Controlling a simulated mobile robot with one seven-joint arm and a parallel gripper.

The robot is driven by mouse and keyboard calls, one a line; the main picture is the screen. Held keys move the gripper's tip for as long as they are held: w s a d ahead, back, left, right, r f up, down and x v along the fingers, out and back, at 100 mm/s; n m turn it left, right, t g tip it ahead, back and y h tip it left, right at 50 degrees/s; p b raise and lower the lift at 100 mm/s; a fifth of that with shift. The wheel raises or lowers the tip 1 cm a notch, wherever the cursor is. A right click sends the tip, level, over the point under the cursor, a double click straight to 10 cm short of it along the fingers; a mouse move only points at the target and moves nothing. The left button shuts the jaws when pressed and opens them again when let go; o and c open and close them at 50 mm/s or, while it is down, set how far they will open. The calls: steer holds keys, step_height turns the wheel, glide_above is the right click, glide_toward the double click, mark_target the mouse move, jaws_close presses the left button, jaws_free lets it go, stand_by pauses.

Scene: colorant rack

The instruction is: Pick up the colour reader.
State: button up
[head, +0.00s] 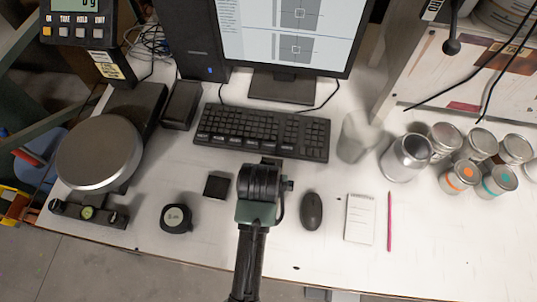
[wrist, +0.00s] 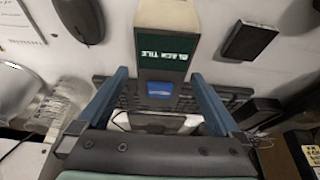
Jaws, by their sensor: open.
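The colour reader (wrist: 165,18) shows in the wrist view as an upright-looking beige body with a dark screen reading "BLACK TILE", upside down, and a blue patch below it. My gripper (wrist: 160,76) is open, with one blue finger to each side of the reader in that view. I see narrow gaps beside it, and cannot tell how far the fingers reach along it. In the head view my gripper (head: 264,181) is over the bench in front of the keyboard and hides the reader.
The black square tile (head: 216,185) and round tape measure (head: 176,218) lie left of my gripper. The mouse (head: 311,211), notepad (head: 360,218) and pink pencil (head: 389,221) lie right. The keyboard (head: 262,133) is behind. Scales (head: 99,152) stand left; a clear cup (head: 357,137) and several cans stand right.

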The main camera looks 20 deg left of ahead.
steer(key=shift+p+x, duration=0.35)
steer(key=shift+x, duration=1.7)
steer(key=shift+s, duration=0.1)
jaws_close()
steer(key=shift+r, duration=0.1)
